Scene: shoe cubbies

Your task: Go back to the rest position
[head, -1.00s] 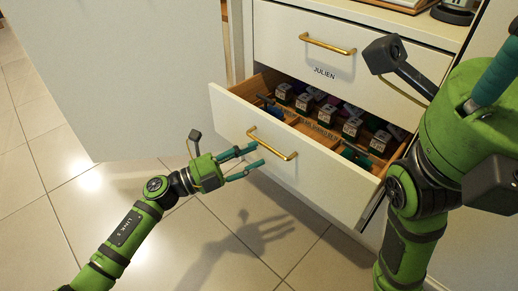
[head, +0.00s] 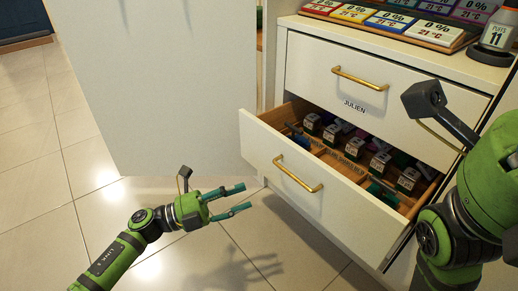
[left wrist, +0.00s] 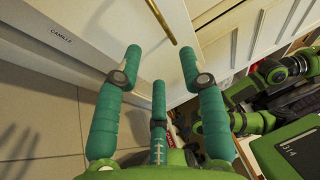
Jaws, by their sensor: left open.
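My left gripper (head: 238,200) is open and empty in the head view, in the air over the floor, left of the open lower drawer (head: 262,151) and apart from its brass handle (head: 297,174). In the left wrist view its teal fingers (left wrist: 160,95) are spread with nothing between them, and a brass handle (left wrist: 161,20) shows beyond them. My right arm (head: 475,205) stands at the right edge of the head view. Its fingertips are not in sight.
The lower drawer holds several small labelled blocks (head: 354,148) in compartments. Above it is a closed drawer marked JULIEN (head: 370,88). Coloured cards (head: 396,21) and a small round-based stand (head: 489,48) sit on the cabinet top. A white panel (head: 160,90) stands at left. Tiled floor is clear at lower left.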

